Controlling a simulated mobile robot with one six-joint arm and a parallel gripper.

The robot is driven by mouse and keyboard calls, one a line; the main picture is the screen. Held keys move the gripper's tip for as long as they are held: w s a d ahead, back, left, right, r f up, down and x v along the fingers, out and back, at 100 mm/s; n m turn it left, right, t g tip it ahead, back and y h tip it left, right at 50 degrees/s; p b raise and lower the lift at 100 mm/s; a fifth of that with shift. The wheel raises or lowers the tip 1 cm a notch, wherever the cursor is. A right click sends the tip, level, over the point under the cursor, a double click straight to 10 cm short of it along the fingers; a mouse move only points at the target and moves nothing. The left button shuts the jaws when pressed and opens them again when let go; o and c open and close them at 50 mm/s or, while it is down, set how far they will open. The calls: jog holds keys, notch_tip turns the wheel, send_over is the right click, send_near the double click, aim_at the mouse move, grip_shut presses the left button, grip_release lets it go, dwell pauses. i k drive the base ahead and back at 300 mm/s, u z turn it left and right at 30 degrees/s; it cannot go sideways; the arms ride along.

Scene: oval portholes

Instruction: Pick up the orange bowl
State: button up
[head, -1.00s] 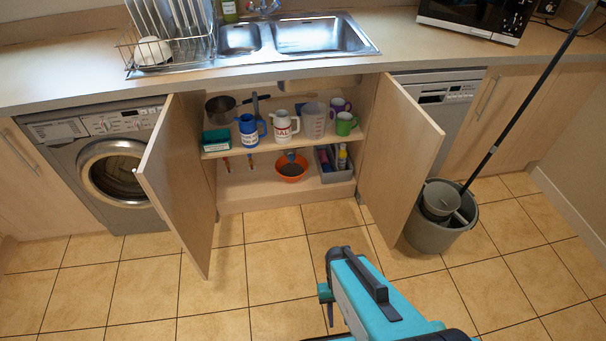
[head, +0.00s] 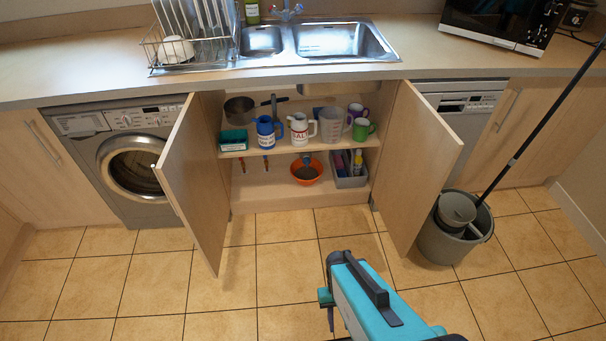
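The orange bowl (head: 306,174) sits on the bottom board of the open under-sink cupboard (head: 260,198), below the middle shelf. Something greyish shows in it or just above it; I cannot tell what. My gripper (head: 328,308) is in front of the cupboard, over the tiled floor, well apart from the bowl and lower in the picture. My teal arm link hides part of it, and its fingers are too small and dark to tell open from shut.
Two cupboard doors stand open, left (head: 193,185) and right (head: 418,165). The middle shelf (head: 285,148) holds mugs, jugs and a pan. A grey caddy (head: 350,180) stands right of the bowl. A bucket (head: 447,243) with a mop stands at right. Floor before the cupboard is clear.

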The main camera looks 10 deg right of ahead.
aim_at(304, 175)
jog(key=i, duration=0.9)
